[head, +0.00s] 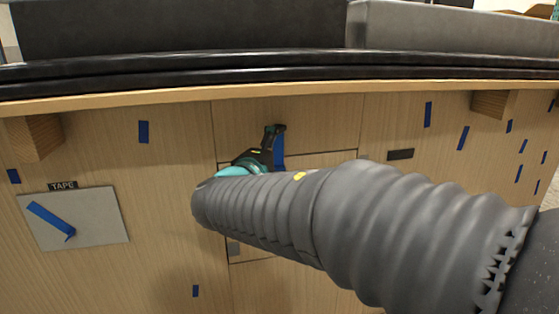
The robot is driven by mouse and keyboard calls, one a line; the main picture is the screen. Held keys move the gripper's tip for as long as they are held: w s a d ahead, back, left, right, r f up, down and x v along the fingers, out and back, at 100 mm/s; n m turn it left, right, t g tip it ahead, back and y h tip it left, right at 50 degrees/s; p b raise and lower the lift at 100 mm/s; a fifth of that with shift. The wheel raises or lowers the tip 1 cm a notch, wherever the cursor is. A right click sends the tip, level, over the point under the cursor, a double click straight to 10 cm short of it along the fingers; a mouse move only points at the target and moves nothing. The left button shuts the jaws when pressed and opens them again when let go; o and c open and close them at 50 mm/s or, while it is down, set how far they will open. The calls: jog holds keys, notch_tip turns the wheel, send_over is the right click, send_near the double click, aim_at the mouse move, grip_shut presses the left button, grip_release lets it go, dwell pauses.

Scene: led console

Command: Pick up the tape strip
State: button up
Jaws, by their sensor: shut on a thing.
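My gripper (274,132) is in front of the wooden panel, near the middle of the head view. It is shut on a blue tape strip (279,152), which shows as a narrow upright band at the right side of the fingers. My own sleeved arm hides the lower part of the gripper and what lies behind it. I cannot tell whether the strip still touches the panel. Another blue tape strip (50,219) lies slanted on the grey plate (105,220) under the TAPE label (62,186), at the left.
Several other blue strips are on the wood, such as one at the upper left (143,132) and one at the right (428,114). A dark padded ledge (280,66) overhangs the panel. Wooden blocks (36,136) (491,104) jut out below it. A small dark label (400,154) is right of my gripper.

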notch_tip(320, 180, up, 5)
jog(key=shift+f, duration=0.2)
jog(key=s+b, duration=0.1)
jog(key=s, duration=2.2)
jog(key=shift+s+d+f+b, duration=0.15)
jog(key=shift+s+d+b, duration=0.1)
jog(key=shift+b, duration=0.15)
